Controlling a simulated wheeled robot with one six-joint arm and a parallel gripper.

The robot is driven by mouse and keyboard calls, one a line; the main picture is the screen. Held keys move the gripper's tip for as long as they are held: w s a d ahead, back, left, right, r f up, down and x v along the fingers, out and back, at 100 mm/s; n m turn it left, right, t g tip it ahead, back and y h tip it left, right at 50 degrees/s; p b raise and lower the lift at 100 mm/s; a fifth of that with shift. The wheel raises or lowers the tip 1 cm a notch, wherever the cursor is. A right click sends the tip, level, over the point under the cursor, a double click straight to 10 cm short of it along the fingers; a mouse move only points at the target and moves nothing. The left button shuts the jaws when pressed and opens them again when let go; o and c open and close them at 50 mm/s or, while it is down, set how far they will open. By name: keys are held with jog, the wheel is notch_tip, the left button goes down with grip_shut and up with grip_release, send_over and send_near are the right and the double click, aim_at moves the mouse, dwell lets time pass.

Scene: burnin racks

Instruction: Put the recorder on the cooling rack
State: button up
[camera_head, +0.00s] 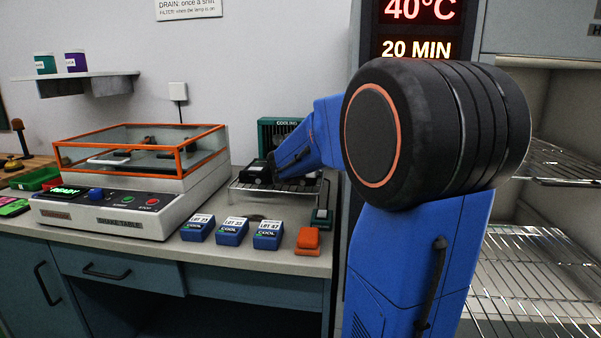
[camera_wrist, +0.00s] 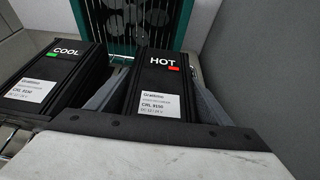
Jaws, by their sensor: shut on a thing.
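My gripper (camera_wrist: 158,88) is shut on a black recorder marked HOT with a red tag (camera_wrist: 150,98), one finger along each side. In the head view my gripper (camera_head: 276,168) is at the wire cooling rack (camera_head: 248,187), and the held recorder is mostly hidden by it. I cannot tell whether the held recorder touches the wires. A second black recorder marked COOL with a green tag (camera_wrist: 48,85) sits left of the held one; it also shows in the head view (camera_head: 257,173) on the rack.
A teal fan unit (camera_head: 272,130) stands behind the rack. Blue COOL lot boxes (camera_head: 232,231) and an orange block (camera_head: 307,240) line the counter in front. A shake table (camera_head: 130,215) with an orange-framed clear enclosure is at left. Wire shelves (camera_head: 540,275) are at right.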

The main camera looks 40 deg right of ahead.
jog(key=shift+f, duration=0.15)
jog(key=o, duration=1.5)
jog(key=shift+s+a+r, duration=0.1)
jog(key=shift+a+r, duration=0.1)
jog(key=shift+r, duration=0.05)
jog(key=v, duration=1.1)
jog(key=shift+s+a, duration=0.25)
